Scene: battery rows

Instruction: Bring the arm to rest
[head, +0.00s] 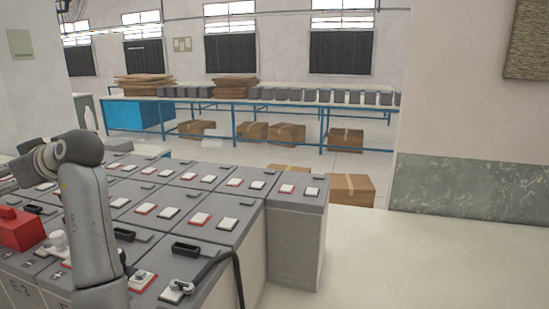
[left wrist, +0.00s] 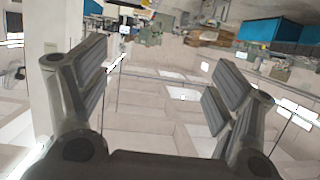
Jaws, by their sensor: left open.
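My left arm (head: 88,215) rises in front of the battery rows at the left of the head view; its gripper is not visible there. In the left wrist view my left gripper (left wrist: 160,82) is open, its two ridged finger pads wide apart with nothing between them. Behind the fingers the room appears tilted, with pale surfaces and blue furniture far off. The grey batteries (head: 297,232) stand in tight rows, with red-rimmed and plain white squares on top. The arm hides part of the front rows. My right gripper is in neither view.
A red box (head: 20,230) sits on the batteries left of the arm. A black cable (head: 238,272) arches over the front battery edge. A blue-framed bench (head: 300,108) and cardboard boxes (head: 351,189) stand behind. The pale floor (head: 420,262) at right is clear.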

